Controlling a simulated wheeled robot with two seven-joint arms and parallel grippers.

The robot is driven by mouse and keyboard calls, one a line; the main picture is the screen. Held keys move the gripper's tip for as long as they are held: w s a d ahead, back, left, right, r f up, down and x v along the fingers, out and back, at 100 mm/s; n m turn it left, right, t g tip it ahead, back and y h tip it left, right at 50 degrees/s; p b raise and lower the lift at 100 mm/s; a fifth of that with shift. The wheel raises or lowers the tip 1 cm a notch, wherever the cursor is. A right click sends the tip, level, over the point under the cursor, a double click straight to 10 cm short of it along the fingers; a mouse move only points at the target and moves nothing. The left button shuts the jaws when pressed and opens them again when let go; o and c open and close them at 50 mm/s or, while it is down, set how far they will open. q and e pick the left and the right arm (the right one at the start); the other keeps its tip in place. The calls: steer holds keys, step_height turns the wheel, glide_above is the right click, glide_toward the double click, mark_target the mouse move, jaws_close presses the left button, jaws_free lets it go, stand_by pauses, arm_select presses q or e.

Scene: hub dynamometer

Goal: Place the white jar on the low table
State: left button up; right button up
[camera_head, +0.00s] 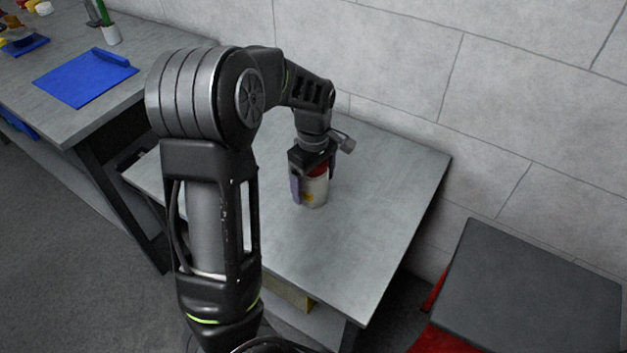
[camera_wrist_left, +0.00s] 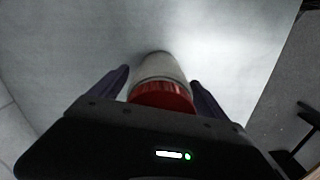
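The white jar (camera_head: 316,190) has a red lid and a yellow mark on its label. It is upright over the low grey table (camera_head: 385,205), and its base appears at or very near the top. My left gripper (camera_head: 313,182) points down over it, with a finger on each side. In the left wrist view the jar's red lid (camera_wrist_left: 163,96) is between the two dark fingers of the left gripper (camera_wrist_left: 160,78). Whether the fingers press on the jar or stand slightly clear cannot be told. My right gripper is out of view.
A block wall (camera_head: 400,60) runs behind the table. A dark-topped red unit (camera_head: 535,290) stands at the right. The table top around the jar is clear.

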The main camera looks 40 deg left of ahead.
arm_select(q)
steer(key=shift+r, duration=0.1)
step_height(320, 180, up, 12)
steer(key=shift+r+p, duration=0.1)
steer(key=shift+p, duration=0.75)
stand_by(0.6)
